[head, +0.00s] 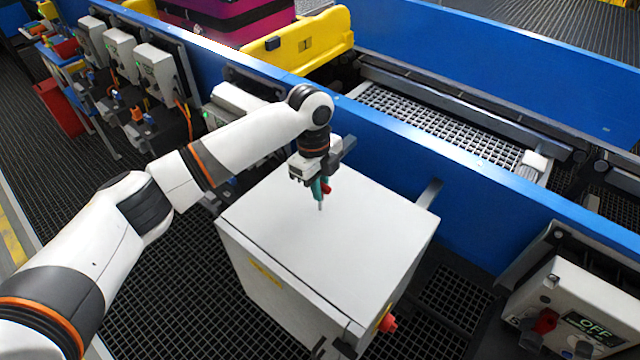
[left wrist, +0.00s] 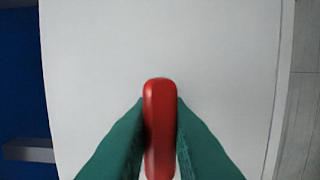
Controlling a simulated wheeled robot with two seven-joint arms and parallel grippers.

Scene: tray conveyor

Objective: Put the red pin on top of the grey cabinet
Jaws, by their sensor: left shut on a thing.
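The grey cabinet (head: 300,255) stands in the middle of the head view, its pale, flat top clear of other objects. My left gripper (head: 321,188) is over the far part of this top, pointing down. It is shut on the red pin (head: 327,188), which shows as a small red spot, partly hidden by the fingers. A thin grey tip points down below the fingers. In the left wrist view the red pin (left wrist: 160,125) is upright in the picture between the green fingers, with the cabinet top (left wrist: 95,70) behind it. I cannot tell whether the pin touches the top.
The blue conveyor wall (head: 400,165) runs just behind the cabinet. A yellow tray (head: 325,42) with a magenta suitcase (head: 225,18) is on the conveyor. A control box reading OFF (head: 575,300) is at right. A red knob (head: 388,323) juts from the cabinet's side.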

